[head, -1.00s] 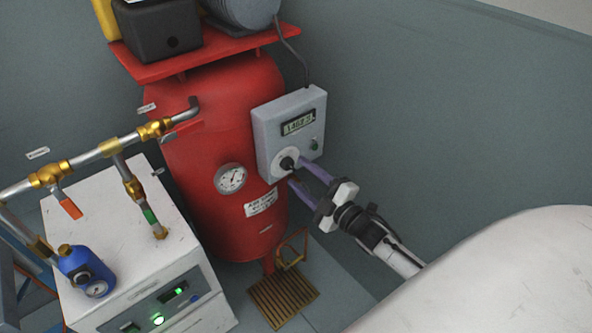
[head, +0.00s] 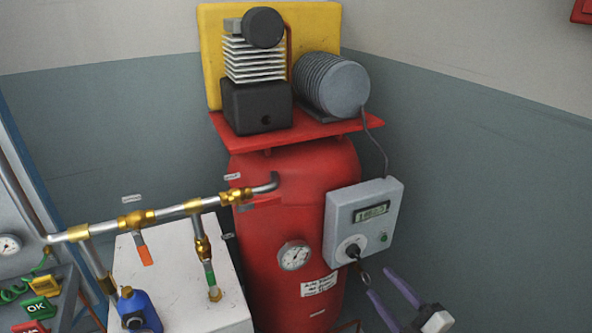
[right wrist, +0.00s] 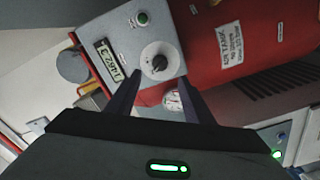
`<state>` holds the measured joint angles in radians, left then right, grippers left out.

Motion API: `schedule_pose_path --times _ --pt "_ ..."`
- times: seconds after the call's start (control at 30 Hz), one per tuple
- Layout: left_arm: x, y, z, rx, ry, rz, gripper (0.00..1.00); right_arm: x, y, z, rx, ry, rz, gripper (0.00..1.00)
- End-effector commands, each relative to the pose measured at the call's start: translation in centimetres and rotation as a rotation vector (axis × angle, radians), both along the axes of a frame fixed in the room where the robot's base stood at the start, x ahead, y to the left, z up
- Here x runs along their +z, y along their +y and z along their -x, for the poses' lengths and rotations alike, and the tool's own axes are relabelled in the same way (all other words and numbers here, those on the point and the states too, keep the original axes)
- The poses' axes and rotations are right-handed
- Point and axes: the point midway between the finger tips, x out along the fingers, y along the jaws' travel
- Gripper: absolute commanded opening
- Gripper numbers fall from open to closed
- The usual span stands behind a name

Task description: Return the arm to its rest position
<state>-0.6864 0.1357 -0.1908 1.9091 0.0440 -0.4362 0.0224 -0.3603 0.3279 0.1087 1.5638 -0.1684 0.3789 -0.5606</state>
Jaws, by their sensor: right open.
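My right gripper (head: 379,283) is at the lower right of the head view, with its two purple fingers spread and nothing between them. The fingertips are below and to the right of the black knob (head: 353,250) on the grey control box (head: 340,212), apart from it. In the right wrist view, the open fingers (right wrist: 160,84) point toward the same knob (right wrist: 159,63) on its white dial. Most of my right arm is outside the head view. My left gripper is in neither view.
A red tank (head: 265,210) with a pressure gauge (head: 294,255) carries the control box and a compressor (head: 257,100). Brass-fitted pipes (head: 170,213) run above a white cabinet (head: 185,265) at left. The grey wall (head: 480,170) at right leaves free room.

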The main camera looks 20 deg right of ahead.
Motion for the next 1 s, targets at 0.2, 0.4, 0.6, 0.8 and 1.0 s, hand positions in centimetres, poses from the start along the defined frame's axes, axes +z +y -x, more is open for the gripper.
schedule_pose_path --times 0.2,0.4,0.6,0.8,1.0 --pt "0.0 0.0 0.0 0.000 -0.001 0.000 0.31 -2.6 2.1 1.5 -0.017 0.104 -0.122 0.47" --pt "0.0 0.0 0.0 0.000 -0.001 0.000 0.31 -9.9 9.7 8.0 -0.116 0.459 -0.534 0.47" --pt "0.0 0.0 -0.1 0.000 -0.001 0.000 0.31 -13.8 16.7 15.1 -0.236 0.762 -0.849 0.47" --pt "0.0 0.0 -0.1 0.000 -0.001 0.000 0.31 -14.6 19.4 18.0 -0.292 0.877 -0.959 0.47" --pt "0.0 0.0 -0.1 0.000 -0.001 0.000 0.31 -14.7 19.5 18.1 -0.294 0.880 -0.960 0.47"
